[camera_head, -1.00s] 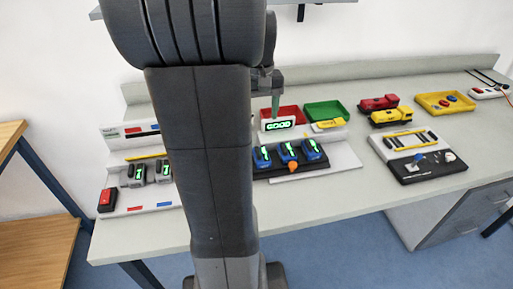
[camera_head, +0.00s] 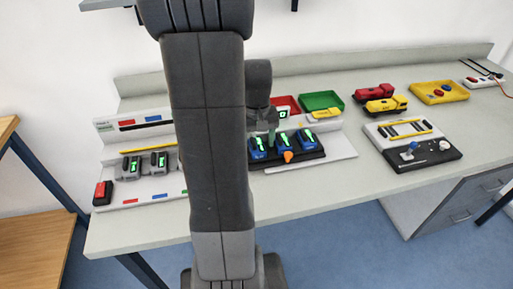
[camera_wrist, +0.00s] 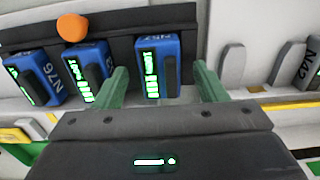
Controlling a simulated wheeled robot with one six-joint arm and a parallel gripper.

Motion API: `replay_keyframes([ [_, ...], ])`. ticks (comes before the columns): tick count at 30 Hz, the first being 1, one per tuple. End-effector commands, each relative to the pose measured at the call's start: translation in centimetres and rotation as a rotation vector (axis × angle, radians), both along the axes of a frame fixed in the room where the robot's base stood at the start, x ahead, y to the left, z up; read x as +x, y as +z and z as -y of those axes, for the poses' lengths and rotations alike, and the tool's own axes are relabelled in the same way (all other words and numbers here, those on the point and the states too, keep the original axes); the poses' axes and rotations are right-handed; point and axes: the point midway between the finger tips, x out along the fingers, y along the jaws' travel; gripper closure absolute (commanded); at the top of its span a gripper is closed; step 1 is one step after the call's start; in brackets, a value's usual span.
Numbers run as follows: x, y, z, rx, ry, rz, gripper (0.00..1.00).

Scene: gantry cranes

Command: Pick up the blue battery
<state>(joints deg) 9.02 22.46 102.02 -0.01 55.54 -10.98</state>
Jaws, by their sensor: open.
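Several blue batteries stand in a dark rack (camera_head: 300,160) in the head view. The leftmost blue battery (camera_head: 257,149) is partly hidden by my arm and gripper. In the wrist view this blue battery (camera_wrist: 158,65), with a lit green display, lies between the two green fingers of my gripper (camera_wrist: 161,82). The gripper is open, with a finger on each side and a visible gap to the battery. In the head view my gripper (camera_head: 268,135) is just above and behind the battery. Two other blue batteries (camera_wrist: 91,70) (camera_wrist: 34,77) stand to its left in the wrist view.
An orange knob (camera_wrist: 72,27) is at the rack's front. Grey batteries (camera_head: 159,163) stand in a holder beside a red button box (camera_head: 102,193). Red and green bins (camera_head: 321,101), toy trucks (camera_head: 380,98) and a switch panel (camera_head: 420,150) are behind and right.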

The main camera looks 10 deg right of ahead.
Motion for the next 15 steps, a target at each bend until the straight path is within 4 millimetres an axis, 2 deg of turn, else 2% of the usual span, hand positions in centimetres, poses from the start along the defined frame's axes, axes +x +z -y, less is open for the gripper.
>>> replay_keyframes([
  [6,0.02,-0.08,-0.01,0.000,0.000,0.000,0.35],
  [12,0.02,-0.06,-0.01,0.000,0.000,0.000,0.74],
  [14,0.02,-0.05,-0.01,0.000,0.000,0.000,0.86],
  [15,0.04,-0.03,-0.01,0.000,0.000,0.001,0.88],
])
